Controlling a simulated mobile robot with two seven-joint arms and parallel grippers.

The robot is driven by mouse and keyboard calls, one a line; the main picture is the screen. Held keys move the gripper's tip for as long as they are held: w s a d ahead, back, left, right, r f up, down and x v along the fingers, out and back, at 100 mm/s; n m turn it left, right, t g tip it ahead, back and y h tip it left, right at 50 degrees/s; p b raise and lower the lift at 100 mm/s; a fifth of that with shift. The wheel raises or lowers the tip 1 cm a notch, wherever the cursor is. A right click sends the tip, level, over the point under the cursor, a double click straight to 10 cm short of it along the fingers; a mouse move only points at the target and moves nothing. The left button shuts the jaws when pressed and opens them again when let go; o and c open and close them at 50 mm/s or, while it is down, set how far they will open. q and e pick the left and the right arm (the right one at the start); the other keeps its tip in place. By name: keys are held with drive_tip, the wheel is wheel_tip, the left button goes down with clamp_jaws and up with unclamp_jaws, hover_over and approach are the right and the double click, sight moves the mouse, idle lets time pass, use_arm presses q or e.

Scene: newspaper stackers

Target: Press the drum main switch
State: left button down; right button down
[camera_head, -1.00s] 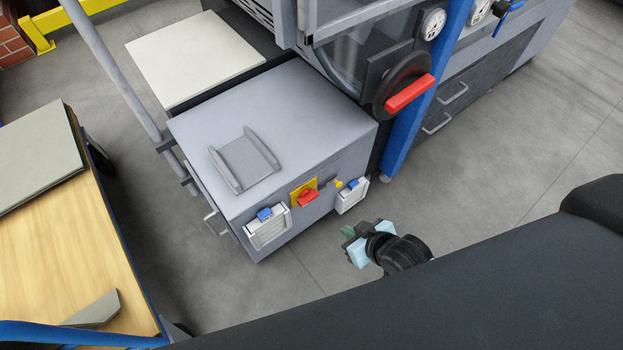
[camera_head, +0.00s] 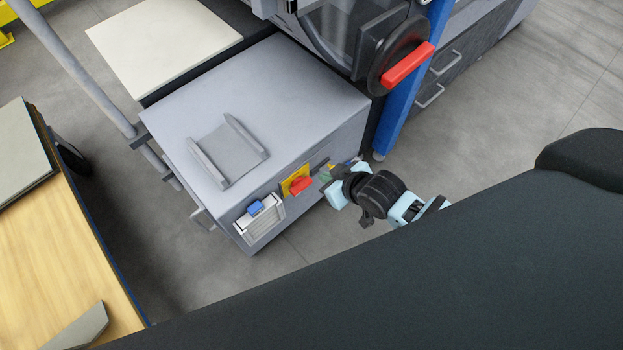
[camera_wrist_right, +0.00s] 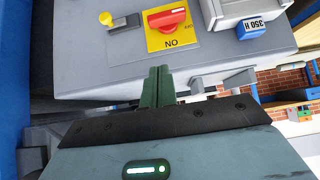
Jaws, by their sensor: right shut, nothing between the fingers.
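A red switch (camera_head: 300,185) on a yellow plate (camera_head: 291,173) is on the front face of a grey cabinet (camera_head: 300,95). Which control is the drum main switch is not labelled legibly. My right gripper (camera_head: 325,176) is close to the cabinet front, just right of the red switch. In the right wrist view its green fingers (camera_wrist_right: 158,85) are together and empty, below the yellow plate in the picture. Contact cannot be told. My left gripper is out of view.
A yellow knob (camera_wrist_right: 106,18) sits beside the switch plate. A white holder with a blue clip (camera_head: 257,208) is on the cabinet front, left of the switch. A wooden table (camera_head: 70,240) stands at the left. A wheel with a red handle (camera_head: 405,65) is above right.

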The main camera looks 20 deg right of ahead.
drive_tip(key=b, duration=0.3)
hover_over(305, 179)
drive_tip(key=s+d, duration=0.1)
drive_tip(key=s, duration=0.2)
wheel_tip(305, 179, down, 6)
drive_tip(key=shift+w+f+b, duration=0.15)
drive_tip(key=shift+f+b, duration=0.65)
drive_tip(key=shift+f, duration=1.15)
drive_tip(key=shift+w+d+y, duration=0.1)
drive_tip(key=shift+y, duration=0.2)
drive_tip(key=shift+f, duration=0.1)
